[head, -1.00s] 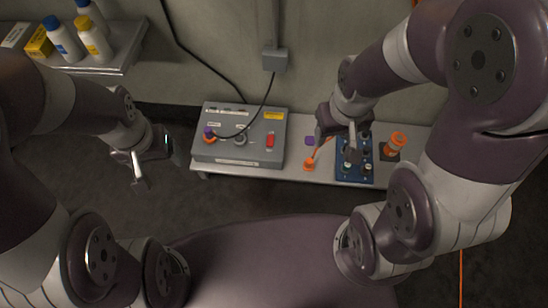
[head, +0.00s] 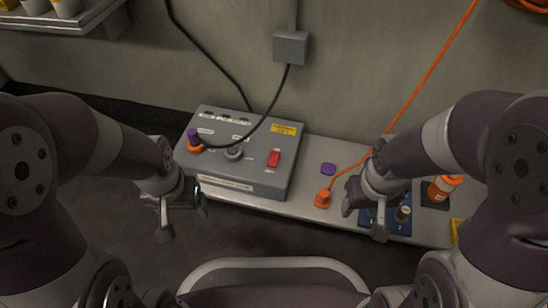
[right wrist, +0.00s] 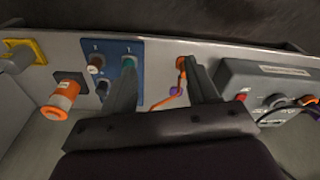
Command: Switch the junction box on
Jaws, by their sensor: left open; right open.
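The grey junction box (head: 215,170) stands on the bench, with a red switch (head: 273,158), a dark round knob (head: 233,153) and a yellow label on its sloped top. A purple-and-orange plug (head: 194,141) stands at its left end. The box also shows at the right of the right wrist view (right wrist: 228,75); its red switch (right wrist: 241,97) is partly visible. The switch's exact position is too small to tell. My left gripper (head: 184,218) is open and empty, in front of the box's left end. My right gripper (head: 364,217) is open and empty, right of the box near the blue panel.
An orange plug (head: 322,199) with an orange cord and a purple piece (head: 328,169) are on the bench right of the box. A wall box (head: 291,47) feeds a black cable downward.

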